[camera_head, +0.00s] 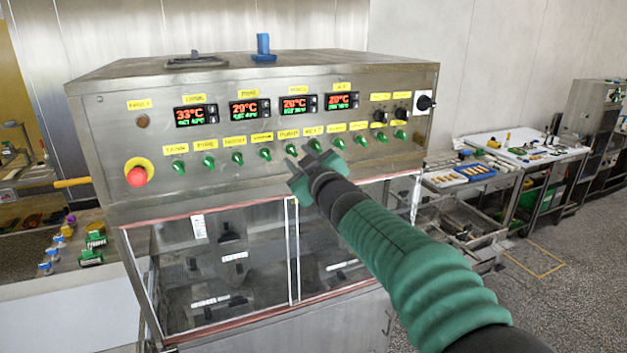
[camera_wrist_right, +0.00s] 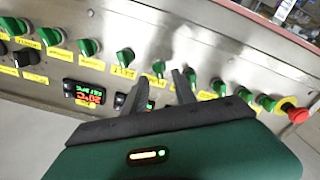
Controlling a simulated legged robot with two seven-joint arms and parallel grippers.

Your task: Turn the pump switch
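The control panel (camera_head: 230,130) has a row of green switches under yellow labels. The pump switch (camera_head: 291,149) is in the middle of that row, under a label that reads PUMP. In the right wrist view the pump switch (camera_wrist_right: 158,68) stands between and just beyond the fingertips. My right gripper (camera_head: 303,158) is in front of the panel, close to this switch, with its fingers parted. In the right wrist view the gripper (camera_wrist_right: 161,76) holds nothing. I cannot tell whether a finger touches the switch. My left gripper is out of view.
Neighbouring green switches (camera_head: 265,153) sit close on both sides. A red stop button (camera_head: 137,176) is at the panel's left end. Temperature displays (camera_head: 249,108) are above the row. A clear-fronted enclosure (camera_head: 240,260) lies below. A blue object (camera_head: 263,47) stands on top.

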